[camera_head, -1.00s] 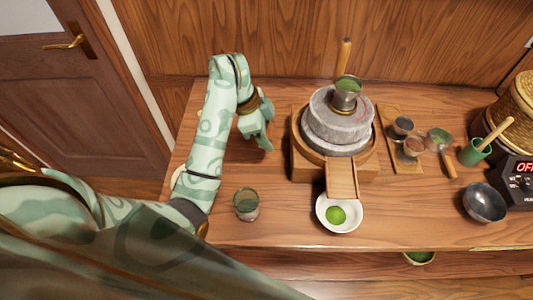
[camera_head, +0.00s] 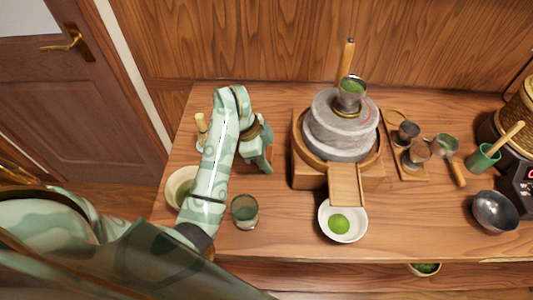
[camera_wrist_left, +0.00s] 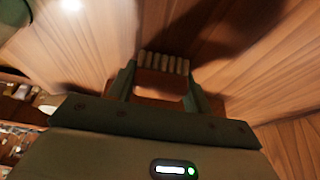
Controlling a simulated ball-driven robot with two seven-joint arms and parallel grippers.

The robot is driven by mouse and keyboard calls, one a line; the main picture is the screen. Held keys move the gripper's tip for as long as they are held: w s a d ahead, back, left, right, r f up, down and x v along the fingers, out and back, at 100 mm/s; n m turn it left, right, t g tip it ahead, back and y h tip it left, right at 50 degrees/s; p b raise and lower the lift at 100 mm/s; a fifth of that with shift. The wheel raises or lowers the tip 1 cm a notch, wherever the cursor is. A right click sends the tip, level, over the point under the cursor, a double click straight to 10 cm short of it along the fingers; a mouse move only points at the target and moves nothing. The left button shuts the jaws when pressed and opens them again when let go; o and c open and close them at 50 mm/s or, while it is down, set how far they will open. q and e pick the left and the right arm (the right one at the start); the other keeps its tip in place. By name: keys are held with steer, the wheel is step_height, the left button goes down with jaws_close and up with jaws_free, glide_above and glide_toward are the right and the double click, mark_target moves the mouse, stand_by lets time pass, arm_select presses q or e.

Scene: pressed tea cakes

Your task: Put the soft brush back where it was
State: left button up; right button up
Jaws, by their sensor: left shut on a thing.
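My left gripper (camera_head: 262,162) is left of the stone mill, low over the wooden counter, fingers pointing down toward the counter. In the left wrist view its fingers (camera_wrist_left: 160,85) are shut on the soft brush (camera_wrist_left: 163,63), which shows as a row of several pale, tube-like segments between the fingertips. In the head view the brush is mostly hidden by the gripper. I cannot tell whether it touches the counter. My right gripper is not in view.
The stone mill (camera_head: 337,137) stands right of the gripper, with a white dish (camera_head: 328,233) in front. A dark glass (camera_head: 245,213) and cream bowl (camera_head: 174,190) are near my forearm. A pale upright stick (camera_head: 201,127) stands behind it. Scoops and a tray (camera_head: 391,123) lie right.

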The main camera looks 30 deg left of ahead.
arm_select(q)
steer(key=shift+f, duration=0.25)
steer(key=o, duration=1.1)
steer(key=shift+a+r, duration=0.1)
steer(key=shift+r, duration=0.45)
steer(key=p+v, duration=0.8)
steer(key=v, duration=0.8)
steer(key=shift+d, duration=0.2)
steer(key=shift+r, duration=0.1)
